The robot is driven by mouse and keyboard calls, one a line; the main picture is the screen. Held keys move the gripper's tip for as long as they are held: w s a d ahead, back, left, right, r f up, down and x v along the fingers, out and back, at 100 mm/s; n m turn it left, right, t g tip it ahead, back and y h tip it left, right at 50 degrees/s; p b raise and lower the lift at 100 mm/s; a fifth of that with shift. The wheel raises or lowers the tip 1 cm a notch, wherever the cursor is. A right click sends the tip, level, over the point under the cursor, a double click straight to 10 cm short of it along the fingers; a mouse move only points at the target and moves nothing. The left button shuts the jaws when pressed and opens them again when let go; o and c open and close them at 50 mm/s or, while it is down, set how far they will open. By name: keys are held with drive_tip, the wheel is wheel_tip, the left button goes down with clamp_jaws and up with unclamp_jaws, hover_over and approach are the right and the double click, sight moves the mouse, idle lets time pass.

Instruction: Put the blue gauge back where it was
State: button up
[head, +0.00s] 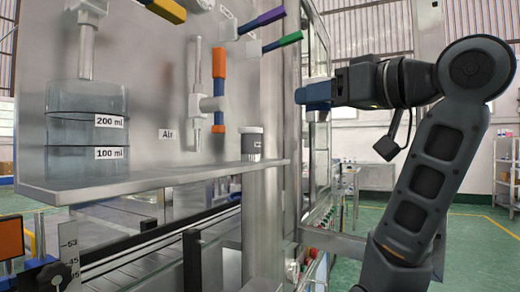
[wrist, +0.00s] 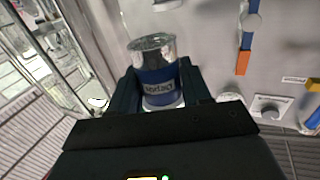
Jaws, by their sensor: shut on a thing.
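The blue gauge (wrist: 160,88) is a short cylinder with a shiny metal top, a blue band with partly readable white lettering and a pale lower rim. In the wrist view it sits between the two dark fingers of my gripper (wrist: 159,84), which is shut on it. In the head view my gripper (head: 314,94) is raised to the right of the steel panel, above shelf height.
A steel shelf (head: 150,183) carries a clear graduated vessel (head: 87,130) and a grey-and-white cylinder (head: 251,144) near its right end. Coloured valve handles (head: 283,41) stick out above. A glazed frame (head: 318,160) stands beside my gripper.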

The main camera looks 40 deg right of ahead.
drive_tip(key=w+p, duration=0.1)
drive_tip(key=p, duration=0.1)
drive_tip(key=shift+d+r+p, duration=0.15)
drive_tip(key=shift+r+p, duration=0.15)
drive_tip(key=shift+r, duration=0.1)
drive_tip(key=p, duration=0.2)
drive_tip(key=w+p, duration=0.1)
drive_tip(key=p, duration=0.2)
drive_tip(key=shift+w+d, duration=0.1)
drive_tip(key=shift+d, duration=0.15)
drive_tip(key=w+d+p, duration=0.1)
drive_tip(key=w+d, duration=0.1)
drive_tip(key=w, duration=0.3)
drive_tip(key=w+d, duration=0.1)
drive_tip(key=w, duration=0.4)
drive_tip(key=w+d+p, duration=0.1)
drive_tip(key=w+d, duration=0.1)
drive_tip(key=w, duration=0.4)
drive_tip(key=shift+d+f+p, duration=0.3)
drive_tip(key=shift+p, duration=0.05)
wheel_tip(320, 180, down, 2)
drive_tip(key=shift+s+f, duration=0.1)
drive_tip(key=shift+f, duration=0.15)
wheel_tip(320, 180, down, 4)
drive_tip(key=shift+f, duration=0.1)
drive_tip(key=shift+w+f+p, duration=0.15)
drive_tip(key=shift+w+p, duration=0.05)
drive_tip(key=shift+p, duration=0.25)
drive_tip(key=shift+f, duration=0.1)
